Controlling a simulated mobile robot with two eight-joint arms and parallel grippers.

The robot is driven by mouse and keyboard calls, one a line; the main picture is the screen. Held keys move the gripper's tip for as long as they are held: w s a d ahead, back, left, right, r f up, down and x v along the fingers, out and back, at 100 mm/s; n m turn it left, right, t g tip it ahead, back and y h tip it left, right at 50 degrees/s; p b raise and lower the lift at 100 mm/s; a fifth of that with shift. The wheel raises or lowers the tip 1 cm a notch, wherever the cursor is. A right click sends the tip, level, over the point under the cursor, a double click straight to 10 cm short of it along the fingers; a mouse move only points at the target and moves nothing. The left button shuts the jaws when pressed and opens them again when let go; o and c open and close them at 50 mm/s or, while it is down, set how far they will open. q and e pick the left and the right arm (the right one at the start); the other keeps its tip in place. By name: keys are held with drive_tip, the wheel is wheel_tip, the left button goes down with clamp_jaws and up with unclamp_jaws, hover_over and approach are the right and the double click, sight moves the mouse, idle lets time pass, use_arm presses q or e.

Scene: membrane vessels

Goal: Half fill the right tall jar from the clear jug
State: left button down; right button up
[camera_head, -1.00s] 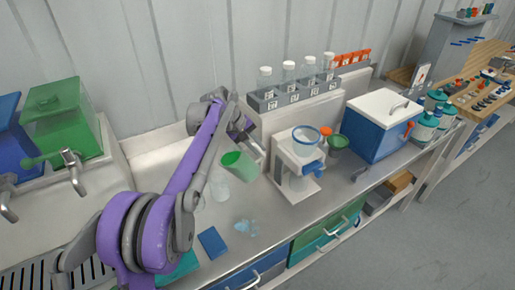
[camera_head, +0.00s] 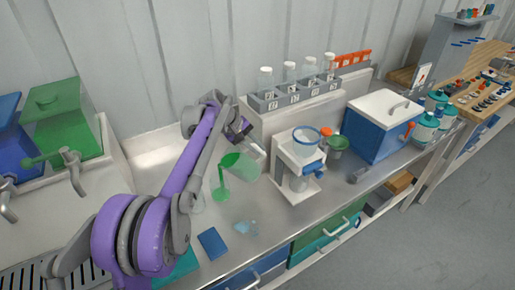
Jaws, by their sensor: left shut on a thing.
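The clear jug (camera_head: 247,168) is tipped steeply to the left above the counter, with green liquid at its lower, mouth end. A green stream falls from it into the right tall jar (camera_head: 220,195), which stands upright and clear with green showing inside. The exact level is hard to tell behind the stream. Another clear jar (camera_head: 197,204) stands just to the left, partly hidden by my arm. My left gripper (camera_head: 253,144) is shut on the jug, up and to the right of the jar. My right gripper is not in view.
A white stand with a blue-rimmed funnel (camera_head: 306,134) is close to the jug's right. A vial rack (camera_head: 300,93) stands behind. A blue cool box (camera_head: 382,125) is further right. A blue pad (camera_head: 212,242) and a pale blue patch (camera_head: 246,228) lie in front.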

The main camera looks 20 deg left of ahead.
use_arm(q)
drive_tip(key=shift+s+a+r+t+h, duration=0.25)
drive_tip(key=shift+r+t+h, duration=0.15)
drive_tip(key=shift+h, duration=0.3)
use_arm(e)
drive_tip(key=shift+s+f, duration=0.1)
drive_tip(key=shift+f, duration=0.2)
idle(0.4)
use_arm(q)
drive_tip(key=shift+s+a+r+t+h+b, duration=0.4)
drive_tip(key=shift+a+t+h+b, duration=0.25)
drive_tip(key=shift+h, duration=0.35)
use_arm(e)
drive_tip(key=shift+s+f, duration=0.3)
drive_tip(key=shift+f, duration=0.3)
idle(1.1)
